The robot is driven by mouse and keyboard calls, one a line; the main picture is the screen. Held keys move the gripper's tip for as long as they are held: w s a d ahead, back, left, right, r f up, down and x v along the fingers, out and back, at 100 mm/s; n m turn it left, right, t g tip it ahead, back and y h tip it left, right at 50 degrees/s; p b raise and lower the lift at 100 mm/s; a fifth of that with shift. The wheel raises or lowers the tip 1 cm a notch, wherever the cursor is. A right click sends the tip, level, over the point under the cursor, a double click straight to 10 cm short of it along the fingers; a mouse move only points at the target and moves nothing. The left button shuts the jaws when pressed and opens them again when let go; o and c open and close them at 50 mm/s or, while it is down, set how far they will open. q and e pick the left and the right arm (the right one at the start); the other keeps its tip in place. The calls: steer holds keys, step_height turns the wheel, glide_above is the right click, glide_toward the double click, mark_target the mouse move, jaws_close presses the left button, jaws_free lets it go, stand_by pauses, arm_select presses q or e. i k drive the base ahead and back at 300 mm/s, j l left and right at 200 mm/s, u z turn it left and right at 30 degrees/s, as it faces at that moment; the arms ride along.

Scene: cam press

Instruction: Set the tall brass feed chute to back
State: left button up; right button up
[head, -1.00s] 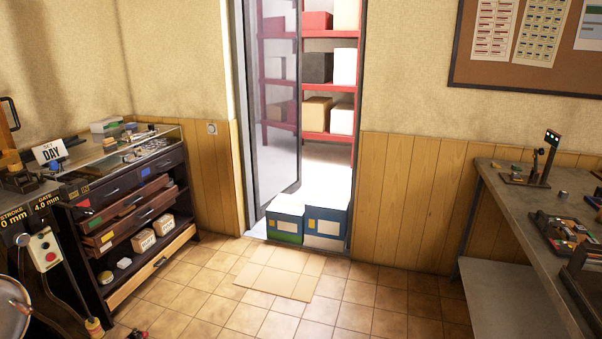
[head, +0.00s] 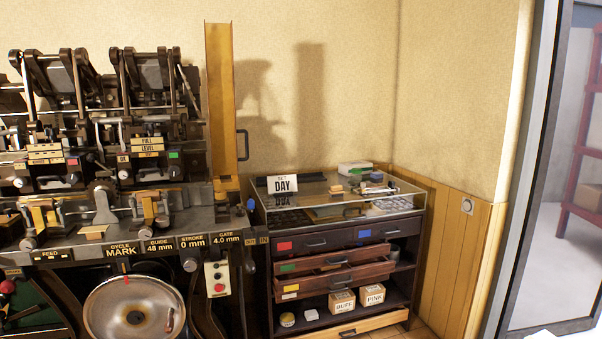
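The tall brass feed chute (head: 221,100) stands upright at the right end of the press (head: 110,215) in the head view. It is a tall, narrow, open-faced channel, and its foot meets a brass block (head: 226,188) on the press bed. A dark loop handle (head: 242,146) sticks out at its right side. I cannot tell which setting the chute is in. Plates on the press front read FEED, CYCLE MARK, GUIDE 48 mm, STROKE 0 mm and GATE 4.0 mm. Neither of my grippers is in view.
A dark drawer cabinet (head: 330,241) with a glass top and a DAY sign (head: 282,185) stands right of the press. Some drawers are pulled out. A doorway (head: 555,180) is at far right.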

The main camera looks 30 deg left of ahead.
mark_target(218, 36)
steer(key=i+l+u, duration=0.3)
steer(key=u, duration=0.15)
steer(key=i+l+u, duration=0.2)
steer(key=l+u, duration=0.15)
steer(key=u, duration=0.15)
steer(key=i+l+u, duration=0.15)
steer(key=l+u, duration=0.3)
steer(key=i+l+u, duration=0.1)
steer(key=l+u, duration=0.65)
steer(key=l, duration=0.35)
steer(key=i+l+u, duration=0.1)
steer(key=i, duration=0.35)
steer(key=i+l+u, duration=0.15)
steer(key=i, duration=0.3)
